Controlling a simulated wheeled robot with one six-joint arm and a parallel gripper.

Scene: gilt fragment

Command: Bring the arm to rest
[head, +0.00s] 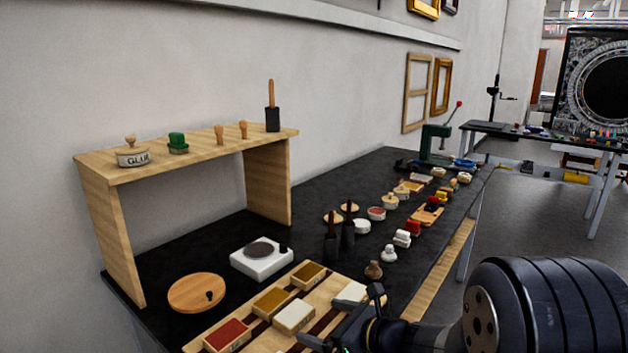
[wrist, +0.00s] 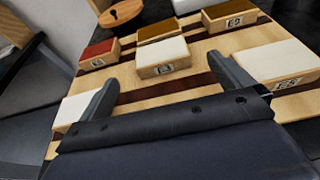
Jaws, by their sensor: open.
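My gripper (wrist: 170,92) is open, with its two dark fingers spread over the striped wooden board in the wrist view. Nothing shows between the fingers except bare board (wrist: 150,97). In the head view my gripper (head: 342,318) is low at the centre right, over the board's right part (head: 322,290). My dark arm comes in from the lower right. Whether the fingers touch the board or the blocks beside them, I cannot tell.
Red, brown and white blocks lie on the board, including a white one (head: 294,316). A hot plate (head: 262,258), a round wooden lid (head: 197,292) and a wooden shelf (head: 180,150) stand behind. Several small jars and tools crowd the black bench (head: 320,195) farther right.

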